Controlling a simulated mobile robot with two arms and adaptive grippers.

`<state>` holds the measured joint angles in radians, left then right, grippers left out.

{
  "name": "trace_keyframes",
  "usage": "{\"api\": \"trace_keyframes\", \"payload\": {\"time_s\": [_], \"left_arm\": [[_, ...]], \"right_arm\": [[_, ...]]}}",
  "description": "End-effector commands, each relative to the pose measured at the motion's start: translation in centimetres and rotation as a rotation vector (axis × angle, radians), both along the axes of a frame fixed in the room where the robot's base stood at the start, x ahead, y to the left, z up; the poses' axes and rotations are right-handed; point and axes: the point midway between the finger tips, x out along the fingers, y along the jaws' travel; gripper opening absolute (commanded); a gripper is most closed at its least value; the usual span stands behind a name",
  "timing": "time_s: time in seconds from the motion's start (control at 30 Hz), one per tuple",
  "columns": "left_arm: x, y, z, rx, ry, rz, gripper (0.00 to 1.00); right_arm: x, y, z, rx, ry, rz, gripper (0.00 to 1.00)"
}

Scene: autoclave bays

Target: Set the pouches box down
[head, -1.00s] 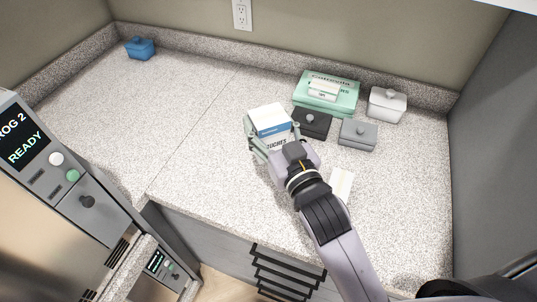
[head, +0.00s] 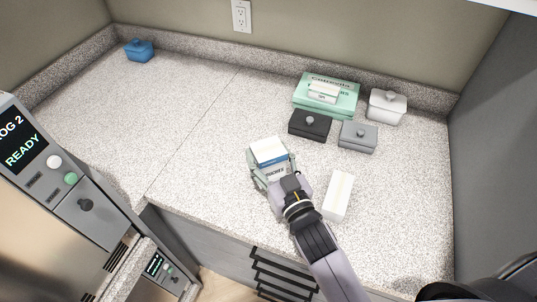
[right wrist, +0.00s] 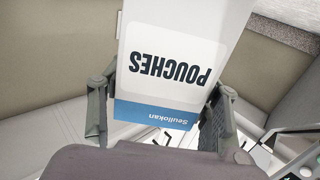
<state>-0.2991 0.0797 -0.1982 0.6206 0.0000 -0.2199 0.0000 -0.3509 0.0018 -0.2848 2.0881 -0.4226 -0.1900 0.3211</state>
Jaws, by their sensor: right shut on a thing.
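The pouches box (head: 268,151), white with a blue band, is held by my right gripper (head: 270,172) over the front middle of the counter. In the right wrist view the pouches box (right wrist: 170,62) fills the space between the two fingers of my right gripper (right wrist: 160,112), with its label upside down. The head view does not clearly show whether the box's underside touches the counter. My left gripper is in neither view.
The speckled counter (head: 190,115) is clear at left and centre. A white box (head: 339,194) lies right of my gripper. Behind stand a black lidded box (head: 310,125), grey box (head: 358,137), white box (head: 387,106) and green box (head: 340,80). A blue box (head: 139,50) sits far left.

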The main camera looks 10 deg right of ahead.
Motion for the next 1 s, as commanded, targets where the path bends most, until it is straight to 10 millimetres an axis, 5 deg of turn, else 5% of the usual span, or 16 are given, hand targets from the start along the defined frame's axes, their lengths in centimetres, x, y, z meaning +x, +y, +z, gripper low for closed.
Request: {"api": "trace_keyframes", "payload": {"time_s": [0.43, 0.47, 0.77, 1.0], "left_arm": [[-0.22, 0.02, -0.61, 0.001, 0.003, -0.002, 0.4], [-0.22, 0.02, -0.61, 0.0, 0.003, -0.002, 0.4], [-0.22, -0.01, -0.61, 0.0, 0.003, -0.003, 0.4], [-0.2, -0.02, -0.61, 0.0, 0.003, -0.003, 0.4]], "right_arm": [[0.02, 0.01, -1.05, 0.0, -0.002, 0.0, 0.18], [0.01, 0.0, -1.14, -0.001, 0.0, 0.0, 0.58], [0.01, 0.0, -1.12, 0.0, 0.0, 0.0, 0.78], [0.01, 0.0, -1.11, 0.0, 0.0, 0.0, 0.78]]}}
